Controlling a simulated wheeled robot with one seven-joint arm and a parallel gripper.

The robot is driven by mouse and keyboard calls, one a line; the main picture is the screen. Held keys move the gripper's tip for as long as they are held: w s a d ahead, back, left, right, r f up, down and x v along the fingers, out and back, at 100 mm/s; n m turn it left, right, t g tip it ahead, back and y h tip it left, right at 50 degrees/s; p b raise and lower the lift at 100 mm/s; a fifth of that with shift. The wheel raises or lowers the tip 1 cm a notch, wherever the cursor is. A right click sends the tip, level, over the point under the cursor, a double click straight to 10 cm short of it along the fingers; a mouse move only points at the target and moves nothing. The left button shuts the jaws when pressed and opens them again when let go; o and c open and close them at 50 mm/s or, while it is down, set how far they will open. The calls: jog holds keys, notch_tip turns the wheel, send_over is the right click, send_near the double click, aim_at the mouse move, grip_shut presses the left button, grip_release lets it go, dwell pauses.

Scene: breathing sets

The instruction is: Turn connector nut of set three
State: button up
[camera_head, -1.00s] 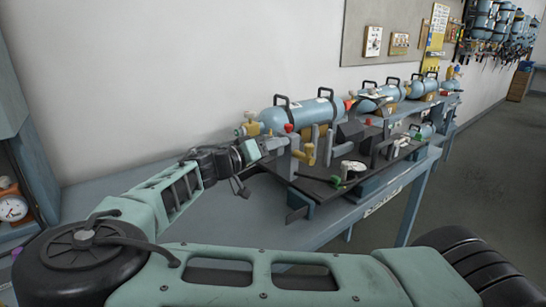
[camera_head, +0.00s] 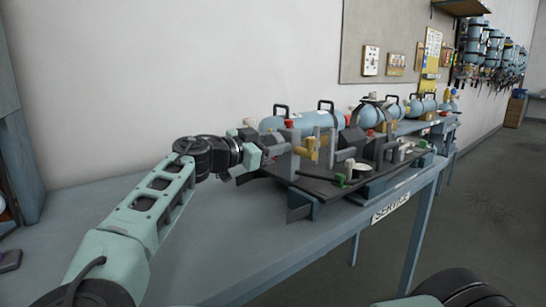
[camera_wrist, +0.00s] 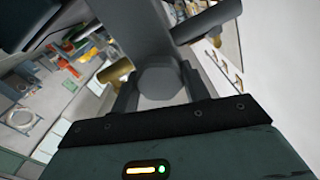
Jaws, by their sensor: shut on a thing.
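The nearest breathing set is mounted on a dark board (camera_head: 330,189) on the bench, with grey blocks, brass fittings (camera_head: 312,149) and a blue cylinder (camera_head: 306,121) behind it. My gripper (camera_head: 284,148) reaches its left end from the left. In the wrist view, my gripper (camera_wrist: 157,88) is shut on a grey faceted connector nut (camera_wrist: 160,84), with one dark finger on each side. A thick grey body (camera_wrist: 138,30) rises beyond the nut. The nut is hard to make out in the head view, and no set number is readable.
A green knob (camera_head: 340,178) and a pale round gauge (camera_head: 361,169) sit on the board's front. The bench (camera_head: 240,235) is clear in front, marked SERVICE. A wall stands close behind.

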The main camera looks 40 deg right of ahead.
jog(key=shift+f+m+b, duration=0.1)
jog(key=shift+m+b, duration=1.9)
jog(key=shift+m, duration=0.1)
jog(key=o, duration=1)
jog(key=a, duration=1.1)
jog(key=a+p, duration=0.1)
jog(key=a, duration=0.5)
jog(key=shift+s+a, duration=0.2)
jog(key=shift+s, duration=0.1)
